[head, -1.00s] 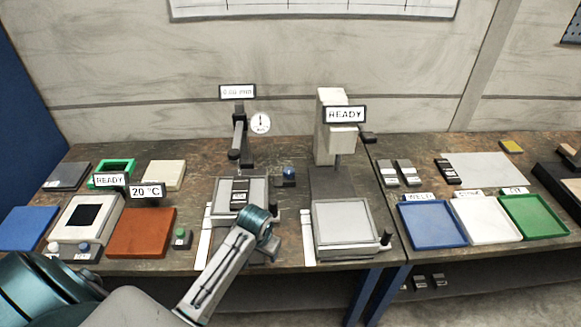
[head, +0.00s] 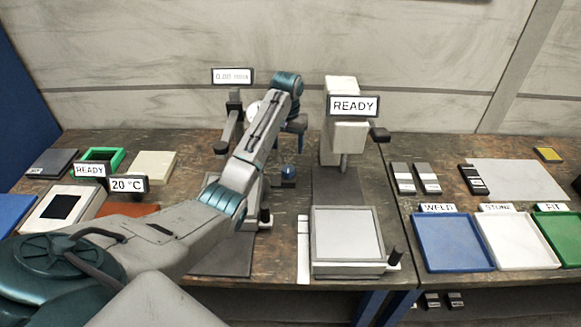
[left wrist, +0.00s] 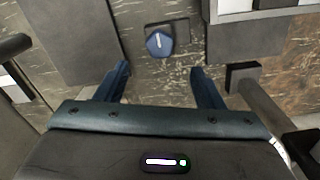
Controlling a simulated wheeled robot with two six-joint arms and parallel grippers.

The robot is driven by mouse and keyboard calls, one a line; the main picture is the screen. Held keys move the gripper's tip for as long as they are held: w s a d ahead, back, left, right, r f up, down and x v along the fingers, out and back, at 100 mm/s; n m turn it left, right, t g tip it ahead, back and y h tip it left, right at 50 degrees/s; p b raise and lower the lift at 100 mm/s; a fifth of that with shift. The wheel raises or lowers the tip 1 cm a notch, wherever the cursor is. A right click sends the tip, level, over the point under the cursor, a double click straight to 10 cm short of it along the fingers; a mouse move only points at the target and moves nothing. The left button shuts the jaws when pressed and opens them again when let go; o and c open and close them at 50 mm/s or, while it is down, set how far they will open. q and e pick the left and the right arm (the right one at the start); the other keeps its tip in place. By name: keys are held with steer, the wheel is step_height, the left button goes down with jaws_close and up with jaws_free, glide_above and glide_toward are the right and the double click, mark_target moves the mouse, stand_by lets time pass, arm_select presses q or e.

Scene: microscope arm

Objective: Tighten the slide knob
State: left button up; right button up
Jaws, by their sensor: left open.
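A blue knob (head: 289,172) with a pale pointer line sits on a small dark block between the gauge stand (head: 233,118) and the white column machine (head: 345,120). The knob also shows in the left wrist view (left wrist: 159,42), ahead of my fingertips. I cannot tell whether it is the slide knob. My left gripper (left wrist: 160,68) is open and empty, its two fingers apart on either side of the knob's line but short of it. In the head view my left forearm covers much of the gauge stand's base. My right gripper is out of view.
A dark block on a rod (left wrist: 243,77) is close to my right-hand finger in the wrist view. A grey plate (head: 347,233) with a black handle stands in front of the column. Blue (head: 453,243) and white (head: 515,240) trays lie to the right.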

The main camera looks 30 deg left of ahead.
arm_select(q)
steer(key=p, duration=0.1)
glide_above(288, 169)
steer(key=f, duration=0.4)
steer(key=shift+s+f, duration=0.2)
steer(key=shift+f, duration=0.2)
step_height(288, 169, down, 5)
steer(key=shift+w+r+p, duration=0.1)
steer(key=shift+r+p, duration=0.1)
steer(key=shift+p, duration=0.45)
steer(key=shift+f, duration=0.2)
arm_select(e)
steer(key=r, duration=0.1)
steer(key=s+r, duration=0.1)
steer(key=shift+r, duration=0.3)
arm_select(q)
steer(key=c, duration=1)
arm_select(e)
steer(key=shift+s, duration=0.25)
